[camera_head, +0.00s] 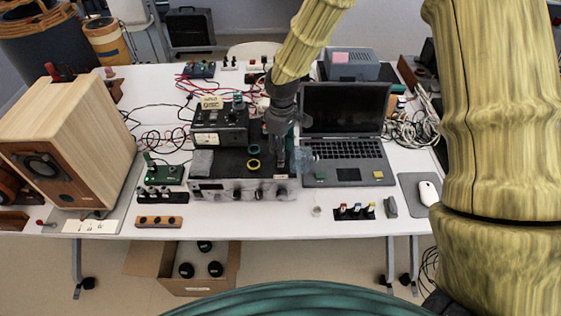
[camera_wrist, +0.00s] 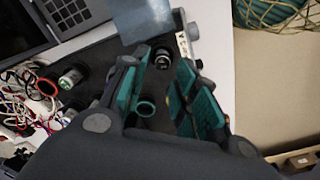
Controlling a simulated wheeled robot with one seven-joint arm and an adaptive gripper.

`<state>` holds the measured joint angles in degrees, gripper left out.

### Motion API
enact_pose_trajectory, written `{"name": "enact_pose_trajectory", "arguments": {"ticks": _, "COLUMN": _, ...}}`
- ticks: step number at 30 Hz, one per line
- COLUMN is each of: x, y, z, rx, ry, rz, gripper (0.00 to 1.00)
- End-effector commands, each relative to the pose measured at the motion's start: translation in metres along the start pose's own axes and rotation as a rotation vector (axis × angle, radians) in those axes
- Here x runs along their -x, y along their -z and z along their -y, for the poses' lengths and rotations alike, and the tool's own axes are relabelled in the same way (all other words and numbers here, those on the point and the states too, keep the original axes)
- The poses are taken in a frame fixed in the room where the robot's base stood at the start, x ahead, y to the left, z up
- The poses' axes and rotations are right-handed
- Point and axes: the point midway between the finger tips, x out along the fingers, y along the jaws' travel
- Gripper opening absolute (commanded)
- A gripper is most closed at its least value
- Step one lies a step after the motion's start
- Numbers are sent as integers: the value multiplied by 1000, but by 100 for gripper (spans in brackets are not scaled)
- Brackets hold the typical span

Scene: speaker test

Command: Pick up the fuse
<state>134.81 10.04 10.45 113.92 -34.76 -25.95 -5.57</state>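My gripper (camera_head: 279,158) hangs pointing down over the right part of a black-topped, grey-fronted device (camera_head: 228,192) on the table. In the wrist view, its teal-padded fingers (camera_wrist: 160,88) stand apart. A small dark cylinder with a shiny end (camera_wrist: 162,58) shows just beyond the gap between them, over the black top; I see no contact with the fingers. I cannot tell for sure whether it is the fuse. A teal-rimmed ring (camera_wrist: 146,106) also shows between the fingers, lower in the picture.
An open laptop (camera_head: 345,150) stands close to the right of my gripper. A black meter box (camera_head: 219,127) is behind left, a wooden speaker (camera_head: 70,140) far left. Red and black cables lie around the meter. The white table (camera_head: 270,225) is mostly bare at its front edge.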

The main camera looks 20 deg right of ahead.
Motion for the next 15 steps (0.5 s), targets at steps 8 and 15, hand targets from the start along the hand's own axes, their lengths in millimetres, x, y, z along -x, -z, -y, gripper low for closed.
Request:
{"name": "enact_pose_trajectory", "arguments": {"ticks": 8, "x": -21, "y": 0, "z": 4, "rx": 2, "ry": 2, "rz": 3, "gripper": 29}}
{"name": "enact_pose_trajectory", "arguments": {"ticks": 15, "x": -43, "y": 1, "z": 3, "rx": 2, "ry": -1, "rz": 1, "gripper": 29}}
